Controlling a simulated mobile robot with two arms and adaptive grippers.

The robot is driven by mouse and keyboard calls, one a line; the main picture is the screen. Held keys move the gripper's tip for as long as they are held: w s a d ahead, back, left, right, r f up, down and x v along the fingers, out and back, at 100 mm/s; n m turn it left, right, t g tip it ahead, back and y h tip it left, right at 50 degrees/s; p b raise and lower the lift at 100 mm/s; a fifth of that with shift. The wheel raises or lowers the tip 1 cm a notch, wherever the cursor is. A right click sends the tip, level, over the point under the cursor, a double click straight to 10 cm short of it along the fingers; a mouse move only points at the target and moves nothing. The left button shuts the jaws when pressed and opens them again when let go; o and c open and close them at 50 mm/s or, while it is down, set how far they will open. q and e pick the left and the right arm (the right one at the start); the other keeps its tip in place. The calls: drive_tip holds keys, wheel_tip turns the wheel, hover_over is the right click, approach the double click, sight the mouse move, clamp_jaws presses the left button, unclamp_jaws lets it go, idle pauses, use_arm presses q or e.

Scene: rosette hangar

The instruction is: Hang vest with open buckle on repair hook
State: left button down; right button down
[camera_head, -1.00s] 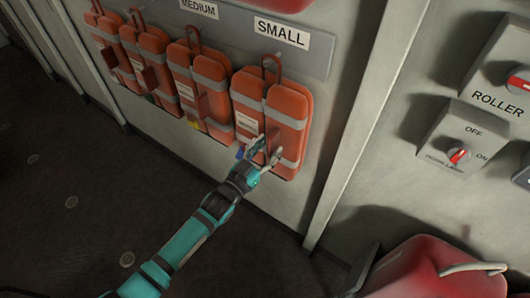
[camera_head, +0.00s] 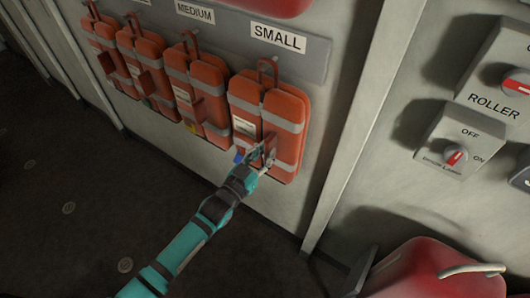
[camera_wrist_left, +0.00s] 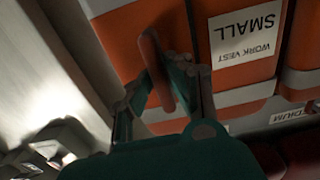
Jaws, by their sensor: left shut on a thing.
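The orange vest (camera_head: 285,110) on the right, with grey bands, hangs from a reddish hook (camera_head: 268,70) under the SMALL label. It fills much of the left wrist view (camera_wrist_left: 230,80), where its tag reads SMALL WORK VEST. My left gripper (camera_head: 264,156) is at the vest's lower front, its fingers shut on an upright orange-brown tab (camera_wrist_left: 157,70) standing out from the vest. A small blue piece (camera_head: 239,157) shows by the vest's lower left edge; I cannot tell whether it is a buckle or its state. My right gripper is not in view.
Several similar orange vests (camera_head: 196,90) hang to the left, under a grey rail (camera_head: 235,38) with MEDIUM and SMALL labels. Switch boxes (camera_head: 463,148) are on the wall at right. A red object (camera_head: 415,270) is at lower right. The dark floor (camera_head: 70,200) is clear.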

use_arm(q)
drive_tip(key=shift+r+p, duration=1.15)
drive_tip(key=shift+r, duration=0.35)
drive_tip(key=shift+p+v, duration=0.8)
drive_tip(key=shift+v, duration=0.65)
drive_tip(key=p, duration=0.3)
approach(265, 146)
drive_tip(key=shift+w+d, duration=0.3)
drive_tip(key=shift+w, duration=0.05)
drive_tip(key=shift+b, duration=0.3)
